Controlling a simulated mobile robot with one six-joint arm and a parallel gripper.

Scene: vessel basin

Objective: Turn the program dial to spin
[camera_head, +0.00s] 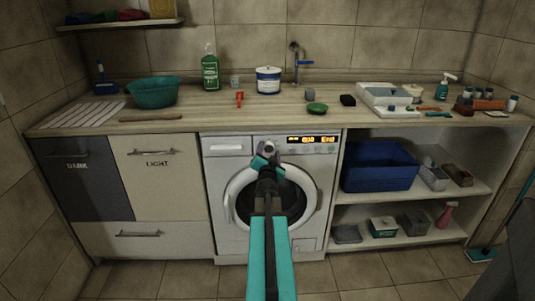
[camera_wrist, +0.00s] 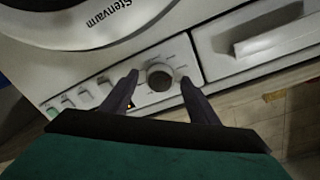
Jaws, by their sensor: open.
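The white washing machine (camera_head: 226,169) stands under the counter, with its round door facing me. Its program dial (camera_wrist: 160,77) is a dark round knob on a light panel, with small labels around it too blurred to read. My gripper (camera_wrist: 159,79) is open, with one dark finger on each side of the dial. A gap seems to show between the fingers and the knob; I cannot tell whether either touches. In the head view my gripper (camera_head: 267,152) is at the control panel and partly hides the dial. The lit display (camera_head: 311,139) shows orange characters ending in "End".
Left of the display, the detergent drawer (camera_head: 226,144) is shut; it also shows in the wrist view (camera_wrist: 255,35). A row of buttons (camera_wrist: 83,97) lies left of the dial in the wrist view. The wooden counter (camera_head: 210,118) overhangs the panel. A blue bin (camera_head: 378,172) sits on the right shelf.

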